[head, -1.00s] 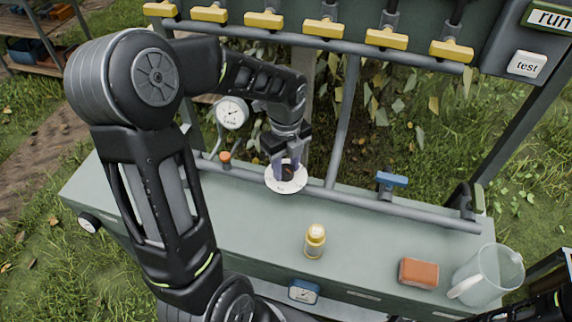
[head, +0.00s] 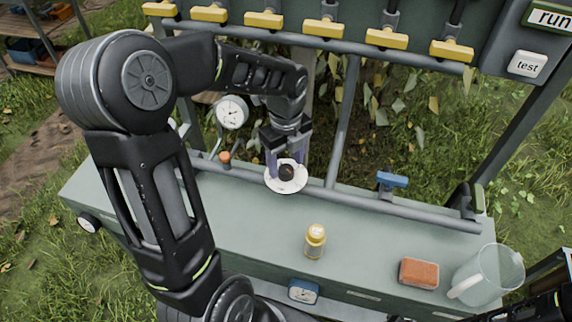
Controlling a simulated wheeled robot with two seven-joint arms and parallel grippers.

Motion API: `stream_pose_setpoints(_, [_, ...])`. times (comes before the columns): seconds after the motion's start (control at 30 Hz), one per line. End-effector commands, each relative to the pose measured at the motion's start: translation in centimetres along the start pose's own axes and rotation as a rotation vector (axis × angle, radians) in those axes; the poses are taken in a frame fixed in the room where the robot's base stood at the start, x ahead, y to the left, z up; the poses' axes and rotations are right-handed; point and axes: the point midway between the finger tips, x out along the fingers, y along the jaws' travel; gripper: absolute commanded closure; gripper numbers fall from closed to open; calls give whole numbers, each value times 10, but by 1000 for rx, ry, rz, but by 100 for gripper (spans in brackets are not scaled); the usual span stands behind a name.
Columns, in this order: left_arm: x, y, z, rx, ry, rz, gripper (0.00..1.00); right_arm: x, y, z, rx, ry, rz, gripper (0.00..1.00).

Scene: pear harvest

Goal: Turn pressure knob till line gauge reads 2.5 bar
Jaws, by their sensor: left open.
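The pressure knob (head: 286,172) is a dark round knob in the middle of a white dial (head: 286,186) at the pipe along the back of the bench. My left gripper (head: 287,160) is open just above and behind the knob, its fingers apart on either side of it. I cannot tell whether a finger touches the knob. The line gauge (head: 232,112), a white round dial with a dark needle, stands left of the gripper; its reading is too small to make out. At the lower right corner a dark part of my right arm shows, but no right gripper can be made out.
A yellow-capped bottle (head: 315,240), an orange block (head: 418,272) and a clear jug (head: 487,275) stand on the green bench (head: 370,238). A blue-handled valve (head: 391,181) sits on the back pipe. Several yellow valve handles (head: 324,28) hang above. The bench middle has free room.

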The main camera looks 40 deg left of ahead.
Motion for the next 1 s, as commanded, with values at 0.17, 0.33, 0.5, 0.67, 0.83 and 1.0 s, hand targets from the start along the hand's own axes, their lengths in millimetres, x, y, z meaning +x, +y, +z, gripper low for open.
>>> stream_pose_setpoints(0.17, [-30,-1,0,2,-3,-5,41,2,1,0,0,0,0,64])
stream_pose_setpoints(0.33, [-54,-1,0,1,-1,-3,41,3,1,0,0,0,0,64])
stream_pose_setpoints(0.5, [-61,0,0,1,0,-1,41,3,1,0,0,0,0,64])
stream_pose_setpoints(0.67, [-61,0,0,1,0,-1,41,3,1,0,0,0,0,64])
stream_pose_setpoints(0.83, [-61,0,0,1,0,-1,41,3,1,0,0,0,0,64])
stream_pose_setpoints(1.0, [-62,0,0,1,0,-1,41,2,1,0,0,0,0,64])
